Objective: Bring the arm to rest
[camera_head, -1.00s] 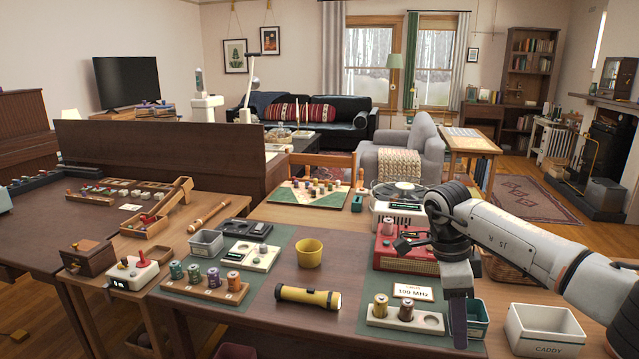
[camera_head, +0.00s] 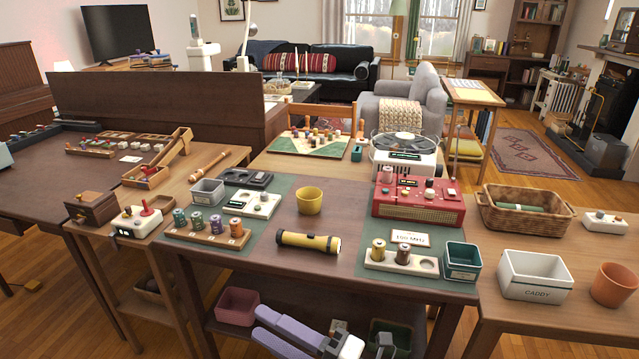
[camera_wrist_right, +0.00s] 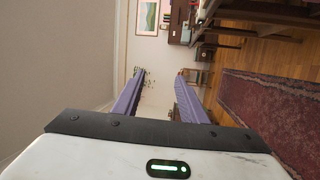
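My right gripper (camera_head: 262,326) is low at the bottom of the head view, in front of the table's lower shelf and below the tabletop. Its two purple fingers point left and slightly up. The right wrist view shows the fingers (camera_wrist_right: 160,76) apart with nothing between them. The rest of the right arm is mostly out of the head view. My left gripper is in neither view.
The wooden table (camera_head: 350,272) holds a yellow flashlight (camera_head: 308,242), a yellow cup (camera_head: 309,201), a red radio (camera_head: 418,203) and a teal bin (camera_head: 462,261). A white caddy (camera_head: 535,285) stands right. A pink bin (camera_head: 237,306) sits on the lower shelf.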

